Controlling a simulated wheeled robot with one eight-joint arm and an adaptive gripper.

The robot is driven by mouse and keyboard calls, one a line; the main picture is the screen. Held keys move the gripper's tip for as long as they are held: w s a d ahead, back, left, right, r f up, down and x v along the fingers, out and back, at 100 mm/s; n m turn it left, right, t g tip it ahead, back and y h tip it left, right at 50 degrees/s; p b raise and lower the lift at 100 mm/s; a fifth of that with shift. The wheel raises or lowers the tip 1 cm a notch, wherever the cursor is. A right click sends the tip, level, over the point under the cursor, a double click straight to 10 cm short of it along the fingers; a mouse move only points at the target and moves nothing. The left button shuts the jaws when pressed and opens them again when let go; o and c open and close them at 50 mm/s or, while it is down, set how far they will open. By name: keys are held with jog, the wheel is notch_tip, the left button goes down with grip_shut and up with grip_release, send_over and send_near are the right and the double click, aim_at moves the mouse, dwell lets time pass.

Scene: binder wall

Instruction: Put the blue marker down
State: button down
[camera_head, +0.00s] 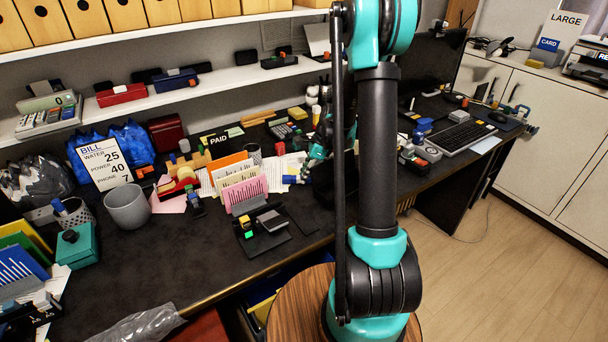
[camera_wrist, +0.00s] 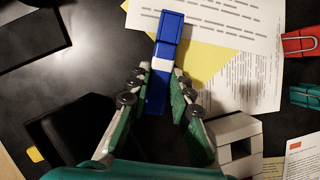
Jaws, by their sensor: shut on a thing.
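The blue marker (camera_wrist: 168,30) is a blue stick with a white band, in the upper middle of the wrist view. My gripper (camera_wrist: 160,76) is shut on it, with one green-padded finger on each side near the white band. The marker's far end lies over white printed paper (camera_wrist: 225,18) and yellow paper (camera_wrist: 205,58); I cannot tell whether it touches them. In the head view my gripper (camera_head: 317,152) is low over the desk, right of the pink and orange papers, and partly hidden behind my arm.
Red (camera_wrist: 300,40) and teal (camera_wrist: 304,96) clips lie right of the marker in the wrist view. A paper sorter (camera_head: 240,190) and a black holder (camera_head: 262,235) stand left of my gripper. Bare dark desk (camera_head: 190,245) shows at front left.

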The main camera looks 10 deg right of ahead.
jog(key=c, duration=1.4)
grip_release()
jog(key=shift+o, duration=0.2)
